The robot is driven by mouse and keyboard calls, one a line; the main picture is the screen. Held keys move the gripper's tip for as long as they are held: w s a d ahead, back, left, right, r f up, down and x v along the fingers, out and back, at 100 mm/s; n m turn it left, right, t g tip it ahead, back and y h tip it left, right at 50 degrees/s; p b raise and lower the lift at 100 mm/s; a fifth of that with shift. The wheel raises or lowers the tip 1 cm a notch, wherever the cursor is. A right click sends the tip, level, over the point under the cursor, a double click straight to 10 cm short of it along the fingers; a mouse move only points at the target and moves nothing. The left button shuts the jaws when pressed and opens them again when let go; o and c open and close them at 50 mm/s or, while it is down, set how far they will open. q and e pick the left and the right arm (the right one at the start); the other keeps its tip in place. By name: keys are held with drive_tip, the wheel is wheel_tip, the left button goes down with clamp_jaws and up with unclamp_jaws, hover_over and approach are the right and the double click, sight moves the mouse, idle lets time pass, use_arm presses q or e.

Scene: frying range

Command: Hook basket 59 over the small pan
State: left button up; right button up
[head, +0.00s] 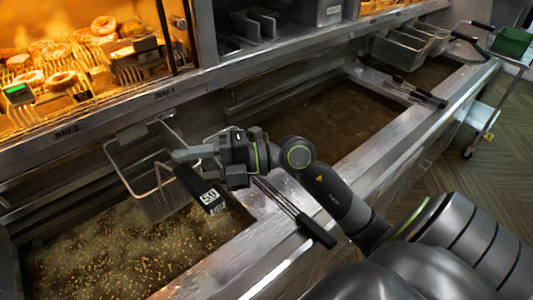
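Wire basket 59 (140,185) is at the left, over the near end of the fryer. Its black handle (210,199) carries a "59" label and points toward the front right. My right gripper (185,154) is at the handle's basket end, its grey finger reaching left to the basket's rim. The handle and gripper overlap, so I cannot tell whether it grips. Below the basket is a pan of bubbling oil with floating crumbs (130,262). Another pan of darker, calm oil (345,125) lies farther right. I cannot tell whether the basket's back touches the rear rail. My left gripper is out of view.
A black-handled tool (317,232) lies on the divider between the pans, beside my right forearm. Another such tool (420,92) lies on the far divider. More wire baskets (403,48) hang at the back right. A heated display with doughnuts (75,50) stands behind. A cart (485,115) stands right.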

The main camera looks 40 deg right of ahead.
drive_tip(key=p+v, duration=0.5)
drive_tip(key=v, duration=0.9)
drive_tip(key=shift+s+d+p, duration=0.15)
drive_tip(key=shift+s+p, duration=0.05)
drive_tip(key=shift+p, duration=0.15)
idle(0.3)
